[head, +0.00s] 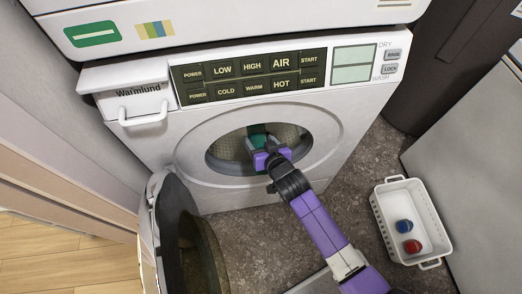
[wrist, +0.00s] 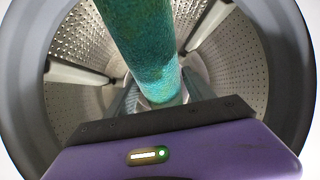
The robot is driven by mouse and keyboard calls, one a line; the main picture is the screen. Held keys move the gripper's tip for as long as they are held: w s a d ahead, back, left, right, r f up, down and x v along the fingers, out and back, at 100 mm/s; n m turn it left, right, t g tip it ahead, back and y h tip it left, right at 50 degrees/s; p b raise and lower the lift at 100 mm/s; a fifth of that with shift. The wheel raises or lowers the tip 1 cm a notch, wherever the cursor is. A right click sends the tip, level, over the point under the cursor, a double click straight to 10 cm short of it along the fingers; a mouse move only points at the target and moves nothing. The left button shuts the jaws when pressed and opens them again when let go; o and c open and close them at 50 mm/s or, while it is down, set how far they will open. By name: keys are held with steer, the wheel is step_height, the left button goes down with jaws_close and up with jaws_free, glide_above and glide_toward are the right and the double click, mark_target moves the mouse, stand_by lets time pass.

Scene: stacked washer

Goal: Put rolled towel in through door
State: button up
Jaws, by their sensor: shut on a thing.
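The rolled towel is a teal-green roll; in the wrist view the rolled towel (wrist: 145,50) stretches from the top edge down to my gripper. In the head view only a small green part of it (head: 257,132) shows, in the door opening. My gripper (head: 265,157) is shut on the towel, at the washer's round opening (head: 217,160). The perforated metal drum (wrist: 225,60) lies behind the towel in the wrist view. The washer door (head: 180,235) hangs open to the lower left. My gripper hides part of the towel.
The white washer (head: 340,105) has a dark button panel (head: 250,77) above the opening. A pale wall is close on the left.

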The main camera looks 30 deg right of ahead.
steer(key=w+d+b, duration=0.2)
steer(key=w+d, duration=0.1)
steer(key=w, duration=0.6)
steer(key=o, duration=1.5)
steer(key=shift+o, duration=0.2)
steer(key=shift+s, duration=0.15)
steer(key=p+v, duration=0.1)
steer(key=v, duration=0.6)
steer(key=shift+s+a+r, duration=0.1)
steer(key=shift+s+r, duration=0.05)
steer(key=shift+s, duration=0.1)
